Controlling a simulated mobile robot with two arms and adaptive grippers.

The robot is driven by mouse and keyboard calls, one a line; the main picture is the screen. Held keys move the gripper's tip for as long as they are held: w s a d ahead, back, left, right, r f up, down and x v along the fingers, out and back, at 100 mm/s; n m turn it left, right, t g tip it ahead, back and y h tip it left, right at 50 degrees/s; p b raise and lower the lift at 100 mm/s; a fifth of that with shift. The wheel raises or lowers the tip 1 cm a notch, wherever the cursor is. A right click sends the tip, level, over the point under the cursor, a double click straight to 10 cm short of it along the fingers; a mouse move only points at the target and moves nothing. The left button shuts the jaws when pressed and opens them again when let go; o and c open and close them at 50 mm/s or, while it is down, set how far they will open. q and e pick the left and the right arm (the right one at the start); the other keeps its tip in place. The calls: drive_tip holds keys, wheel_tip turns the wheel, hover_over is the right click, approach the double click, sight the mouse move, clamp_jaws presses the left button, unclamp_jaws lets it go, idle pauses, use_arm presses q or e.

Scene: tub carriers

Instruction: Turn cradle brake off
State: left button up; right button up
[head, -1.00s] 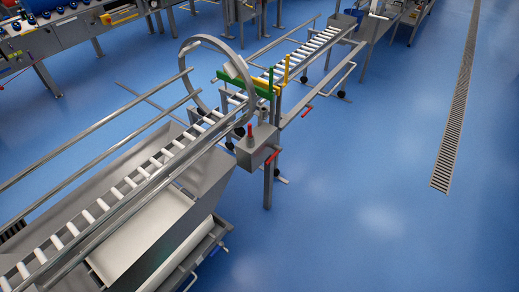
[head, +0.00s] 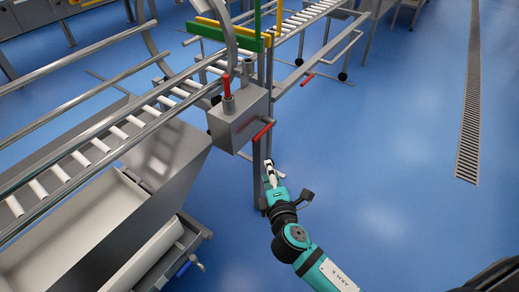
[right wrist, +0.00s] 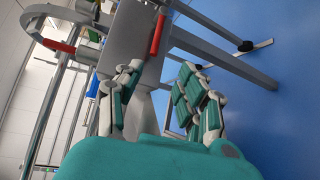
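A grey metal control box (head: 238,120) stands on a post beside the roller track. A red upright lever (head: 227,87) rises from its top, and a red side handle (head: 263,131) sticks out from its right side. Which one is the cradle brake is not marked. My right gripper (head: 269,170) is below the box and the side handle, apart from both. In the right wrist view, the gripper (right wrist: 161,70) has its fingers spread with nothing between them. The side handle (right wrist: 157,35) shows just beyond the fingertips, and the box (right wrist: 130,38) is beside it. My left gripper is out of view.
The roller track (head: 105,143) with its rails runs from lower left to the back. Green (head: 228,38) and yellow bars cross it behind the box. A steel tub (head: 75,232) is at lower left. Blue floor is open on the right, with a drain grate (head: 469,110).

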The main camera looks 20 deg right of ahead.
drive_tip(key=b, duration=0.1)
approach(260, 137)
drive_tip(key=x, duration=0.2)
drive_tip(key=b+x, duration=0.2)
drive_tip(key=x, duration=0.6)
drive_tip(key=shift+f, duration=0.15)
drive_tip(key=shift+w+d, duration=0.1)
drive_tip(key=shift+w, duration=0.4)
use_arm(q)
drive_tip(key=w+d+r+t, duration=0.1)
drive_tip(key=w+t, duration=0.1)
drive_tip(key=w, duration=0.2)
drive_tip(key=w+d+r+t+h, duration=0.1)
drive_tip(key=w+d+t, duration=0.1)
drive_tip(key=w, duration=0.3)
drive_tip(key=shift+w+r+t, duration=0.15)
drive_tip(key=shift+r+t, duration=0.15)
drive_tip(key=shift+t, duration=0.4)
use_arm(e)
drive_tip(key=shift+c, duration=0.5)
clamp_jaws()
